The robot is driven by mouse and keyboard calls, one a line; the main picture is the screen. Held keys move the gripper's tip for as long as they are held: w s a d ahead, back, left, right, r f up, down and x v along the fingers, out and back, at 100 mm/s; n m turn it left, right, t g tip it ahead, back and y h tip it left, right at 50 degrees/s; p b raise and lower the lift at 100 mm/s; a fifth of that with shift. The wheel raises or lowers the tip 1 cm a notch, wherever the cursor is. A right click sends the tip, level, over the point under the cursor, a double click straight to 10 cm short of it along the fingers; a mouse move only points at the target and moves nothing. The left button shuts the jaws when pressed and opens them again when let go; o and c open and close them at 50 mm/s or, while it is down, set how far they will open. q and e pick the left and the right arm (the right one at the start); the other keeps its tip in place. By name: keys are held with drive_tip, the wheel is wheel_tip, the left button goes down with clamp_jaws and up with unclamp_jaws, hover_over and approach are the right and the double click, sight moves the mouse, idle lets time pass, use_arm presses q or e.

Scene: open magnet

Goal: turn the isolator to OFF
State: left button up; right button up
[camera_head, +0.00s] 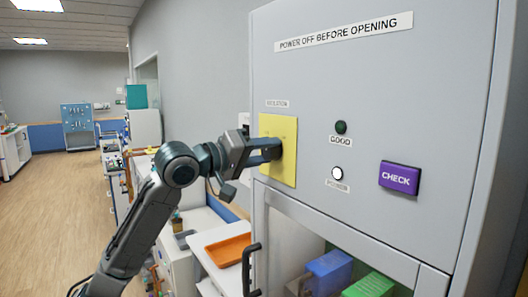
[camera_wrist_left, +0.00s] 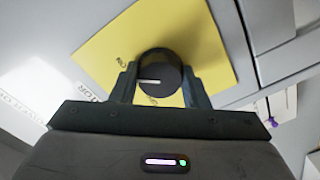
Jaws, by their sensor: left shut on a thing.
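The isolator is a black round knob (camera_wrist_left: 160,70) on a yellow plate (camera_head: 287,132) on the grey cabinet front. My left gripper (camera_head: 270,150) reaches the plate from the left and is shut on the knob, one finger on each side, as the left wrist view shows. A white pointer line on the knob points left in that view. Two small dark markings sit on the yellow plate near the knob; I cannot read them fully. In the head view the knob is mostly hidden by the gripper. My right gripper is not in view.
The cabinet (camera_head: 385,100) carries a dark green lamp (camera_head: 341,127), a white lamp (camera_head: 337,173) and a purple CHECK button (camera_head: 399,178). Below are a black door handle (camera_head: 250,270) and blue and green boxes behind the door. An orange tray (camera_head: 228,250) lies at lower left.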

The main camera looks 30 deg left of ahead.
use_arm(q)
drive_tip(key=n, duration=1.1)
drive_tip(key=shift+n, duration=0.3)
drive_tip(key=n, duration=0.4)
drive_tip(key=shift+r+n, duration=0.1)
drive_tip(key=shift+n, duration=0.3)
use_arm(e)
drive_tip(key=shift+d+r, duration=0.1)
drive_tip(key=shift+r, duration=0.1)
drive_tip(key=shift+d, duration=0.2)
use_arm(q)
drive_tip(key=o, duration=1)
drive_tip(key=shift+c, duration=0.2)
drive_tip(key=shift+s+a, duration=0.1)
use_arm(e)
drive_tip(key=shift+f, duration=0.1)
